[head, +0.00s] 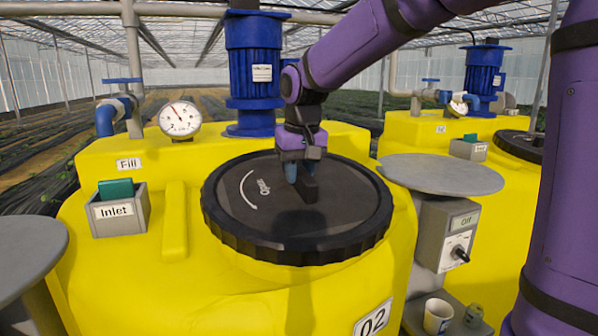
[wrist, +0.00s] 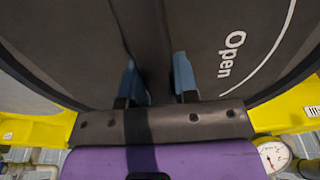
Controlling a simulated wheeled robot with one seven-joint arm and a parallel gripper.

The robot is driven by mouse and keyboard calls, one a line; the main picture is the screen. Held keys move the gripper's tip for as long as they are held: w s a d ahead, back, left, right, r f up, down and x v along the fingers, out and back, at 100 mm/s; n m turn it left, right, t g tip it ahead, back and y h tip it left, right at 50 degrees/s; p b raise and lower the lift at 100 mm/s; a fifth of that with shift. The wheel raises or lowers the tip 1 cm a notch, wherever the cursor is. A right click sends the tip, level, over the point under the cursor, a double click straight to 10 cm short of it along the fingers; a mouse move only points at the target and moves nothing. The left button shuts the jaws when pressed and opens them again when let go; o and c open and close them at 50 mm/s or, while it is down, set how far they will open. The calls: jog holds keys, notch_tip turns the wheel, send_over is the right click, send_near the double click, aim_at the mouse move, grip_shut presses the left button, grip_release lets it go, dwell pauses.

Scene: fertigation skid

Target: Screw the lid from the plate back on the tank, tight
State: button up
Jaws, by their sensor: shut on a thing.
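The large black lid (head: 345,215) with a ribbed rim lies over the top opening of the yellow tank marked 02 (head: 285,300). It looks level, but I cannot tell how tight it is. Its "Open" mark and curved arrow face left in the head view. My gripper (head: 299,174) points down at the lid's middle, shut on its raised bar handle (head: 309,190). In the wrist view, the blue fingers of my gripper (wrist: 158,82) stand on both sides of the handle (wrist: 147,35). The round grey plate (head: 441,174) to the right of the tank is bare.
A blue pump (head: 252,65) and a gauge (head: 181,117) stand behind the lid. A grey Inlet box (head: 120,212) is at left. A control box marked Off (head: 450,235) stands below the plate, above a shelf with a paper cup (head: 437,316). Another yellow tank (head: 500,210) is at right.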

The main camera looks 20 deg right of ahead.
jog(key=shift+w+f, duration=0.2)
jog(key=shift+f, duration=0.95)
dwell(1.0)
dwell(0.5)
jog(key=o, duration=1.3)
grip_shut()
jog(key=shift+f, duration=0.1)
